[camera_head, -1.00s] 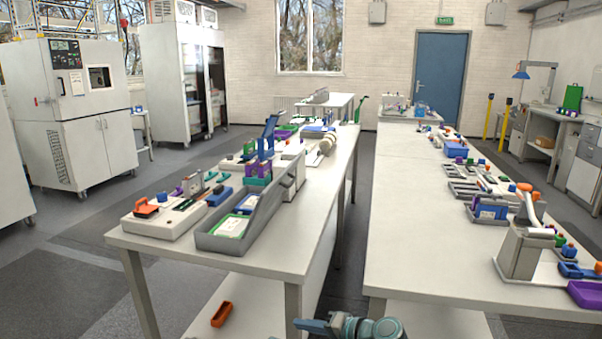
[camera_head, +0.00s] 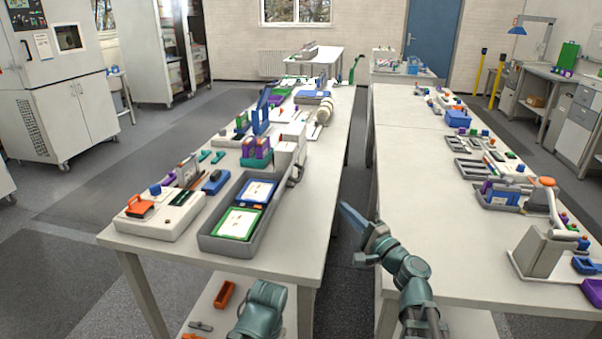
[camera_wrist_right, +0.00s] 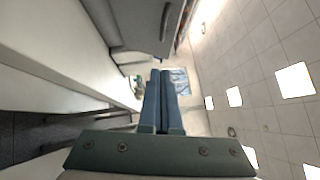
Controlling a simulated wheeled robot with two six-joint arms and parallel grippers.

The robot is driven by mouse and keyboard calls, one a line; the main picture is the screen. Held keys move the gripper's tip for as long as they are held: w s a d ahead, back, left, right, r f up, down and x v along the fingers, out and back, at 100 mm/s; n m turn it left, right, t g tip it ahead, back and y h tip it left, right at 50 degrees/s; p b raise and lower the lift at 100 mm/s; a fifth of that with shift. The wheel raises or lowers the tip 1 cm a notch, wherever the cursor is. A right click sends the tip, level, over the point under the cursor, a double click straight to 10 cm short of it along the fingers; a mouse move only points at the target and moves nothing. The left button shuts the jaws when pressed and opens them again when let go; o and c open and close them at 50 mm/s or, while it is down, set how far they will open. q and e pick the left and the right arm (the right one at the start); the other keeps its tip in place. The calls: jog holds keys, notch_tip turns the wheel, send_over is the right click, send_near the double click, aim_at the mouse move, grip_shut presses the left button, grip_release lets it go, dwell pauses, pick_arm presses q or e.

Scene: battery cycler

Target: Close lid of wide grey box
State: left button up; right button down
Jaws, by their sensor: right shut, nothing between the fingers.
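The wide grey box (camera_head: 222,243) stands on the left table, its top open. A blue-framed card (camera_head: 256,190) and a green-framed card (camera_head: 238,223) lie inside it. A grey part with a handle (camera_head: 295,174) is at its far right end; I cannot tell whether this is the lid. My right gripper (camera_head: 352,219) is shut and empty, over the aisle to the right of the box and apart from it. Its closed fingers (camera_wrist_right: 164,100) also show in the right wrist view. My left arm shows at the bottom of the head view, but its gripper is out of sight.
A white device with an orange part (camera_head: 140,208) sits left of the box, and a light block (camera_head: 289,150) stands behind it. The right table (camera_head: 430,225) carries several devices along its right side. An orange bin (camera_head: 224,294) is on the lower shelf. The left table's front right is clear.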

jog(key=s+a+p+x, duration=0.1)
jog(key=a+p+x, duration=0.1)
jog(key=x, duration=1.1)
jog(key=shift+s+a+r+p, duration=0.2)
jog(key=shift+r+p, duration=0.1)
jog(key=shift+r, duration=0.1)
